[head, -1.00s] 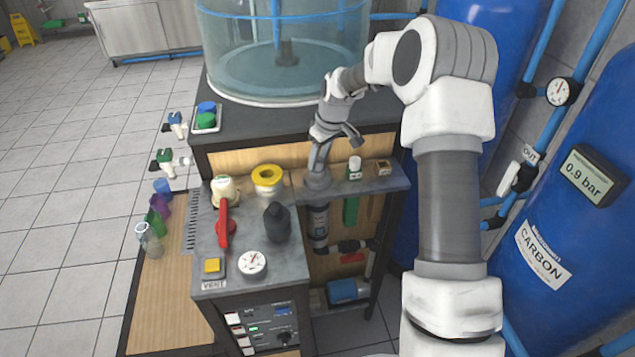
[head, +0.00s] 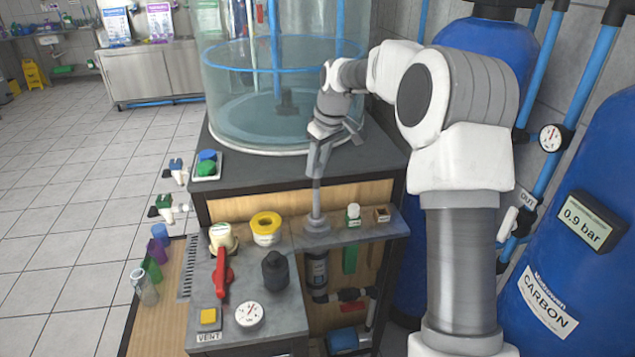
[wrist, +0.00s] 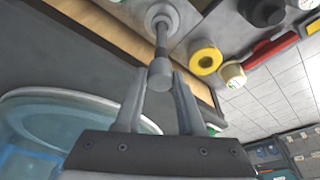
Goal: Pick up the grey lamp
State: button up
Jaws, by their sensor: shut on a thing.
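The grey lamp (head: 317,222) has a round base and a thin upright stem. In the head view its base appears at the narrow grey shelf (head: 375,230), between a yellow ring and a small white-capped bottle; I cannot tell whether it touches. My gripper (head: 318,165) is above the base, shut on the lamp's upper part. In the wrist view the lamp's rounded end (wrist: 160,75) is between my two fingers (wrist: 158,92), and its stem runs up to the round base. The fingers hide part of the lamp in the head view.
A red handle (head: 222,272) and black knob (head: 275,270) are in front. A large clear tank (head: 245,110) stands behind.

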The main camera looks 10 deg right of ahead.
notch_tip(320, 180, up, 15)
jog(key=p, duration=0.1)
jog(key=shift+p, duration=0.35)
jog(key=d+f+m+p, duration=0.3)
jog(key=d+f+p, duration=0.1)
jog(key=d, duration=0.5)
jog(key=d+f+m+h+p, duration=0.1)
jog(key=d+f+m+p, duration=0.2)
jog(key=d, duration=0.6)
jog(key=shift+d+f+t+h+p, duration=0.3)
jog(key=shift+d+f+p, duration=0.1)
jog(key=shift+f+p, duration=0.35)
jog(key=shift+r, duration=0.1)
jog(key=shift+f+b, duration=1.3)
jog(key=shift+f, duration=0.9)
